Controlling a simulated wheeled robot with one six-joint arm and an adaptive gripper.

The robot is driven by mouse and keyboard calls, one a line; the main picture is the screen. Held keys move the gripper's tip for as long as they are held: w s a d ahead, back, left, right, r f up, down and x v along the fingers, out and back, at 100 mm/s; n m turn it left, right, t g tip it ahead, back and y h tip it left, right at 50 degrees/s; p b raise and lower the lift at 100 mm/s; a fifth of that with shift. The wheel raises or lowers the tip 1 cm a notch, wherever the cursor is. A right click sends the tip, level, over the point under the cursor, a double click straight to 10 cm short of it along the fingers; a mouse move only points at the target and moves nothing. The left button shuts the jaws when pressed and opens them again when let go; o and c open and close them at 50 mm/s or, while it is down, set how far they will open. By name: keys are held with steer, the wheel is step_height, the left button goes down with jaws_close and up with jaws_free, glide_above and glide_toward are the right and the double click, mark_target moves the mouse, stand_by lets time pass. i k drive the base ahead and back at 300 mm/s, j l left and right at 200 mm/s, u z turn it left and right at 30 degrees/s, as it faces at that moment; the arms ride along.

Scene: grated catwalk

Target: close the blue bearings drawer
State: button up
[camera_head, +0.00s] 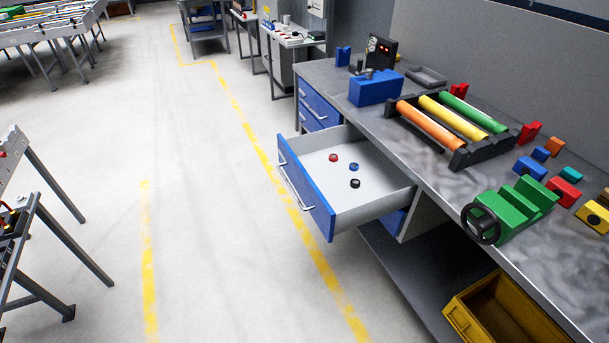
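The blue bearings drawer (307,196) is pulled well out from the workbench. Its front is blue with a long light handle (296,187), and its inside is pale grey. Three small ring-like pieces lie on its floor: a red one (333,157), a blue one (354,167) and a black one (355,183). No label shows on the drawer front. My gripper is not in this view.
The workbench (440,120) carries a blue block (375,88), a rack of coloured rollers (461,143) and a green vise (511,212). Closed blue drawers (318,107) sit beyond the open one. A yellow bin (509,306) is below. The floor left of the drawer is clear.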

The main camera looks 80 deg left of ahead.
mark_target(322, 185)
steer(key=i+j+u, duration=0.15)
steer(key=u, duration=1.2)
steer(key=k+u, duration=0.15)
steer(key=u, duration=0.55)
steer(key=k+j, duration=0.05)
